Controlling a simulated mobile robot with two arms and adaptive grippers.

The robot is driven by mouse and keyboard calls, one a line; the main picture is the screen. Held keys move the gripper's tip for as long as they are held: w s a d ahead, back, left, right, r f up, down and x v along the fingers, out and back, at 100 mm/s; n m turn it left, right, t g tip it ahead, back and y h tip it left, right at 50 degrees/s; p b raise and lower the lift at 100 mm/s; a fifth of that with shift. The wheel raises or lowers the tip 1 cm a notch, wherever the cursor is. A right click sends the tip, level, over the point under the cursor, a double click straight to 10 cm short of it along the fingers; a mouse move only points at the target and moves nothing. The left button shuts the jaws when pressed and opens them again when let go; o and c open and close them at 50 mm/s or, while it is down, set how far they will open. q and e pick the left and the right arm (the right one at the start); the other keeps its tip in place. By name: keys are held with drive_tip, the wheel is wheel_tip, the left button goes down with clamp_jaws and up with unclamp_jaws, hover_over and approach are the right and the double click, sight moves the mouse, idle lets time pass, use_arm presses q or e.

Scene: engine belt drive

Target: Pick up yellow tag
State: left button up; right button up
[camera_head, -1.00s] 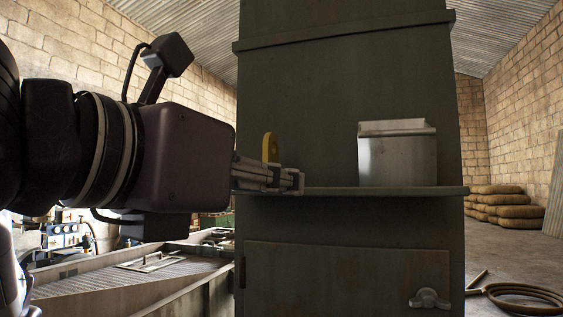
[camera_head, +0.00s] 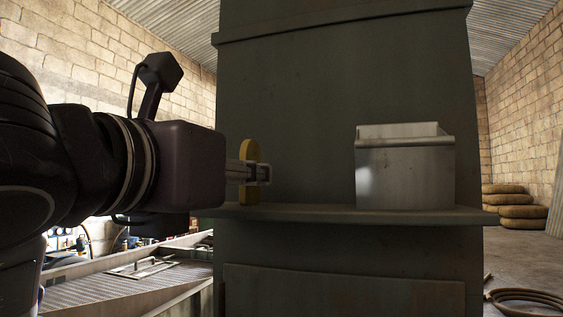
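The yellow tag (camera_head: 250,152) stands upright on the left part of the shelf of a dark green cabinet. My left gripper (camera_head: 254,173) reaches in from the left at the tag's middle height. Its fingers cross in front of the tag and hide its middle, while the tag's top and bottom show above and below them. I cannot tell whether the fingers are closed on the tag. My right gripper is not in view.
A metal box (camera_head: 405,175) stands on the right part of the shelf (camera_head: 310,213). The shelf between tag and box is clear. The cabinet (camera_head: 340,90) rises directly behind. A coiled hose (camera_head: 525,298) lies on the floor at right.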

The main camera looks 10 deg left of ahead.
sight(250, 205)
use_arm(q)
drive_tip(key=w, duration=0.1)
drive_tip(key=w+p, duration=0.1)
drive_tip(key=shift+w+d+r, duration=0.1)
drive_tip(key=shift+w+r, duration=0.05)
drive_tip(key=shift+w, duration=0.15)
drive_tip(key=shift+w+d, duration=0.1)
drive_tip(key=shift+w, duration=0.3)
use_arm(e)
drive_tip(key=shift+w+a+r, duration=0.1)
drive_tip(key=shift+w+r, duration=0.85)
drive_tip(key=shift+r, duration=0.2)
use_arm(q)
clamp_jaws()
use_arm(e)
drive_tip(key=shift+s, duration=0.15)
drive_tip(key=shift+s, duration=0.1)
